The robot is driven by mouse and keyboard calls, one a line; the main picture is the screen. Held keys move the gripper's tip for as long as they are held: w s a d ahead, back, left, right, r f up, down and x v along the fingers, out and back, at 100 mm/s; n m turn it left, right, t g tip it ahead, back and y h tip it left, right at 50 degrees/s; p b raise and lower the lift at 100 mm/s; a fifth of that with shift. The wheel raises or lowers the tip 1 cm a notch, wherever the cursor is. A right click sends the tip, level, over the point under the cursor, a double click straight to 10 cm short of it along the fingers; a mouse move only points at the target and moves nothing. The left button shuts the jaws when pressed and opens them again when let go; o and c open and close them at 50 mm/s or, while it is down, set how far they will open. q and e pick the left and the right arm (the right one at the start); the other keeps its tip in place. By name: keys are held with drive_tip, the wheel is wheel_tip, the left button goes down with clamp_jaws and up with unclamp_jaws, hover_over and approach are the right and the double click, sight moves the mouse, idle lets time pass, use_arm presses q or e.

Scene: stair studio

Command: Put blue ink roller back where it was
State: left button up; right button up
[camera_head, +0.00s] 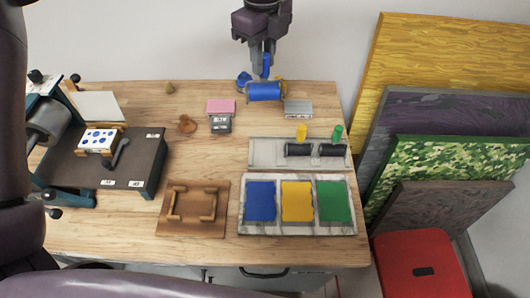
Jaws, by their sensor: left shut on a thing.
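My left gripper (264,66) is at the top centre, over the back edge of the table, pointing down. It is shut on the handle of the blue ink roller (264,91), whose blue barrel lies crosswise below the fingers. I cannot tell whether the barrel touches the table. A grey roller rack (262,158) lies in front of it to the right. A roller with a yellow handle (301,132) and one with a green handle (337,133) stand in its middle and right; its left part is bare. My right gripper is not in view.
An ink tray (241,224) with blue, yellow and green wells lies in front of the rack. A press (135,171) stands at left, a wooden frame (193,226) at centre. A pink block (221,106), a dark block (221,125) and a grey block (298,109) lie near the back.

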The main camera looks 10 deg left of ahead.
use_arm(q)
wheel_tip(320, 180, down, 3)
drive_tip(key=shift+d+r+m, duration=0.15)
drive_tip(key=shift+m, duration=0.45)
wheel_tip(320, 180, down, 17)
drive_tip(key=p, duration=0.3)
drive_tip(key=shift+f, duration=0.2)
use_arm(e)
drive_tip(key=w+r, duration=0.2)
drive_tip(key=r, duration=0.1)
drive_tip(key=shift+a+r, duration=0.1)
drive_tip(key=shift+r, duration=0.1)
use_arm(q)
drive_tip(key=shift+f, duration=0.1)
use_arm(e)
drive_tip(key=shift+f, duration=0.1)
use_arm(q)
drive_tip(key=shift+f, duration=0.4)
drive_tip(key=o, duration=0.9)
drive_tip(key=shift+r, duration=0.1)
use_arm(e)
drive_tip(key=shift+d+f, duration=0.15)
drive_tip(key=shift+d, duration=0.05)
